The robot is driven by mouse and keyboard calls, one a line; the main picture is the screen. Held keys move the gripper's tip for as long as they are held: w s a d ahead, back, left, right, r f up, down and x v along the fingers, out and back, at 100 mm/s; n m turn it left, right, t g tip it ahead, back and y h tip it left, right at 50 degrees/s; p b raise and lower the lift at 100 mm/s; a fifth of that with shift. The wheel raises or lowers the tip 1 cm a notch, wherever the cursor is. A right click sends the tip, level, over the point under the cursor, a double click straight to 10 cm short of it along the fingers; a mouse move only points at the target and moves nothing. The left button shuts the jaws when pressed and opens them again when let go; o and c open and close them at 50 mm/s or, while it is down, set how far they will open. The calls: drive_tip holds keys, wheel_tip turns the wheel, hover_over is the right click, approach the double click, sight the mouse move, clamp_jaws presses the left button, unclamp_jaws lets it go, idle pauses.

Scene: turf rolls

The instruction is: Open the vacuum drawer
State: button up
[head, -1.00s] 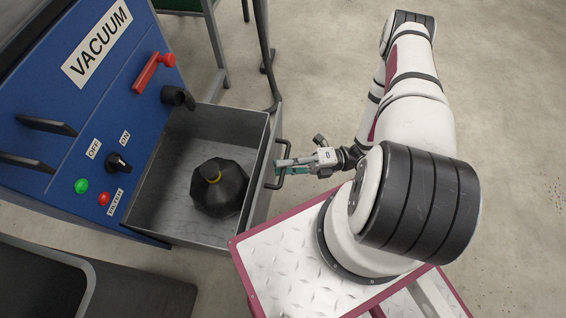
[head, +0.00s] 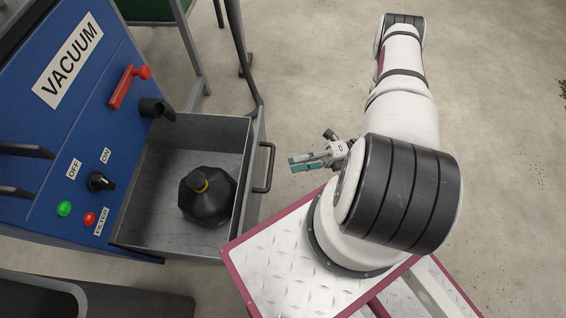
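The vacuum drawer (head: 135,238) is pulled out from the blue vacuum cabinet (head: 75,120), and its inside shows. A black faceted container with a yellow band (head: 208,203) stands inside it. The drawer's dark handle (head: 269,168) sticks out from its front face on the right. My gripper (head: 291,163) is just right of the handle, apart from it. Its teal-tipped fingers point left and look parted, with nothing between them.
The cabinet's front has a red lever (head: 124,90), a black knob (head: 100,181), and green and red buttons. Dark metal legs (head: 236,45) stand behind the drawer. A dark bin (head: 40,298) is at lower left. Open concrete floor lies to the right.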

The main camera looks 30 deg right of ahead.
drive_tip(key=v, duration=0.3)
drive_tip(key=shift+d, duration=0.2)
idle(0.4)
